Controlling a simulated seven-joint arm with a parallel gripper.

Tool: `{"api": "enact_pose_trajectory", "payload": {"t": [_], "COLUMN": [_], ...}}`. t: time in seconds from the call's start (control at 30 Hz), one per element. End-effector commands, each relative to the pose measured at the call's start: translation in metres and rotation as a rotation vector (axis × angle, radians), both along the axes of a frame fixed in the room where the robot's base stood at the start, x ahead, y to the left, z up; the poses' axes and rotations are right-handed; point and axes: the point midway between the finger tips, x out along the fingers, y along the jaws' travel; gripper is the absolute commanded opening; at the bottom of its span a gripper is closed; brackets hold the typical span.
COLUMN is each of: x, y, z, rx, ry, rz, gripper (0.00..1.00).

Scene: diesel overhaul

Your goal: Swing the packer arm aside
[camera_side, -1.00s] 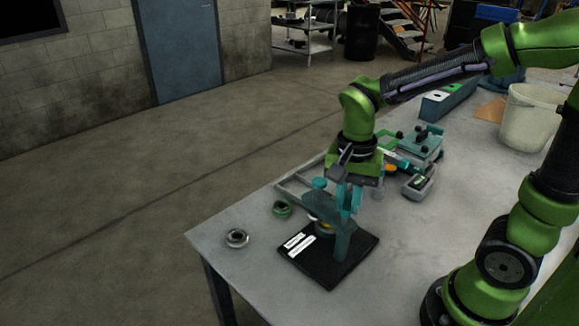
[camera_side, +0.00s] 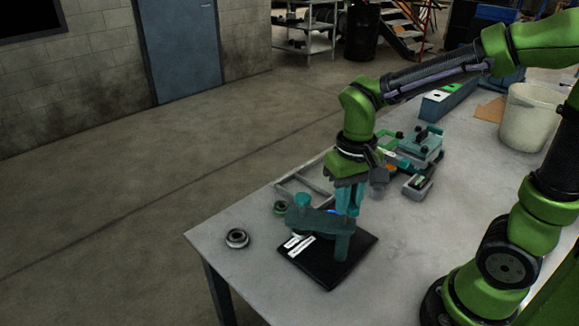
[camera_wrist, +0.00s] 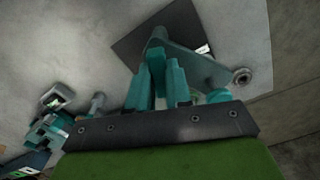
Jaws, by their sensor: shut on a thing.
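The teal packer arm (camera_side: 315,222) stands on a post over a black base plate (camera_side: 352,250) with white labels. In the side view it reaches out to the left, with a teal knob (camera_side: 302,200) at its left part. My gripper (camera_side: 347,208) points down at the arm's right part, close to the post, and is shut on it. In the wrist view the packer arm (camera_wrist: 195,65) runs from the post to the lower right, and my teal fingers (camera_wrist: 162,62) are at its post end. The fingers hide the exact contact.
Teal and green devices (camera_side: 420,155) stand behind my gripper. A white bucket (camera_side: 530,118) is at the right. The front right tabletop is clear.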

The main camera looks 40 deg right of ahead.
Motion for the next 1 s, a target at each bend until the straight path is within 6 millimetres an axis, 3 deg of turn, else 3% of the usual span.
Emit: {"api": "enact_pose_trajectory", "payload": {"t": [0.33,0.53,0.87,0.9,1.0], "x": [0.0000,0.0000,0.0000,0.0001,0.0001], "y": [-0.0008,-0.0005,-0.0008,-0.0008,-0.0007], "z": [0.0008,0.0009,0.0009,0.0009,0.0008], "rx": [-0.001,-0.001,-0.001,0.000,0.000], "ry": [-0.001,-0.001,-0.001,-0.001,-0.001], "rz": [0.035,0.281,0.234,0.233,0.233], "gripper": [0.00,0.00,0.00,0.22,0.23]}}
